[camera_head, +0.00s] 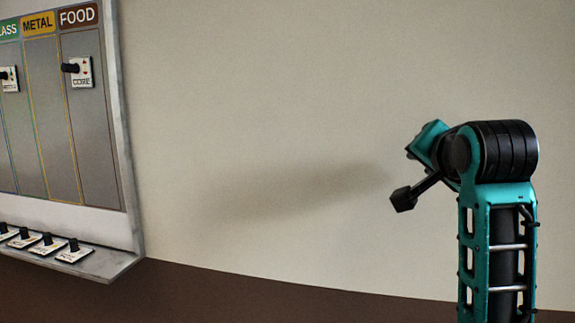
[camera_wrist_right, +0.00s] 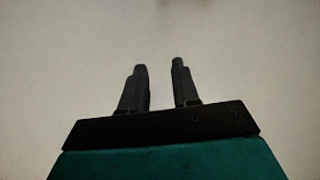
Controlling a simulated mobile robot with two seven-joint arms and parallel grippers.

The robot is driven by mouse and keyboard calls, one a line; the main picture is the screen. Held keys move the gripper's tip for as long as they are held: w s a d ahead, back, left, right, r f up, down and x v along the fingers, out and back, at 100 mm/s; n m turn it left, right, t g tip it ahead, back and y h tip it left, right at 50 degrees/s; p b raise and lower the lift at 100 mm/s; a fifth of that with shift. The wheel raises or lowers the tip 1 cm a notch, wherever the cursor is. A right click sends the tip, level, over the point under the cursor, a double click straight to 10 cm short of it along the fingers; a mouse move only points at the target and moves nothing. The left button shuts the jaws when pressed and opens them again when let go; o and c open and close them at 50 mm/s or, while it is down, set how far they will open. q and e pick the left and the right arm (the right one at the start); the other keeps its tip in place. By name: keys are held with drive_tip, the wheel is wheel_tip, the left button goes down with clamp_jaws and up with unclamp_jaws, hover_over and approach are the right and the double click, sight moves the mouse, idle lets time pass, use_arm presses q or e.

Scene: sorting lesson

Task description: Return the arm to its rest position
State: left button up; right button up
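My right arm (camera_head: 500,240) stands at the right of the head view, teal and black, raised in front of the bare wall. Its gripper end points left and is mostly hidden by the wrist. In the right wrist view my right gripper (camera_wrist_right: 160,66) has two black fingers apart, with nothing between them and only plain wall beyond. My left gripper is in neither view.
A sorting board (camera_head: 92,140) with METAL and FOOD columns hangs at the left. A knobbed card (camera_head: 83,73) is in the FOOD column. Several knobbed cards lie on its lower ledge (camera_head: 115,262). The wall (camera_head: 260,110) between board and arm is clear.

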drive_tip(key=s+f+n+g+y, duration=0.1)
drive_tip(key=s+f+n+g, duration=0.35)
drive_tip(key=f, duration=1.05)
drive_tip(key=s+f+n+g, duration=0.15)
drive_tip(key=s+f, duration=0.55)
drive_tip(key=f, duration=0.7)
drive_tip(key=s+a+f+n+g+y, duration=0.1)
drive_tip(key=s+f+n+g, duration=0.2)
drive_tip(key=s+f, duration=0.55)
drive_tip(key=s+a+f+n+g, duration=0.15)
drive_tip(key=s+f, duration=0.35)
drive_tip(key=s, duration=0.7)
drive_tip(key=w+a+f+n+t+y, duration=0.1)
drive_tip(key=w+a+f+t+y, duration=0.1)
drive_tip(key=w+f+t, duration=0.4)
drive_tip(key=shift+w+a+f, duration=0.2)
drive_tip(key=shift+w+f, duration=0.15)
drive_tip(key=shift+f, duration=1.15)
drive_tip(key=shift+d+n+t, duration=0.1)
drive_tip(key=shift+n+t, duration=0.15)
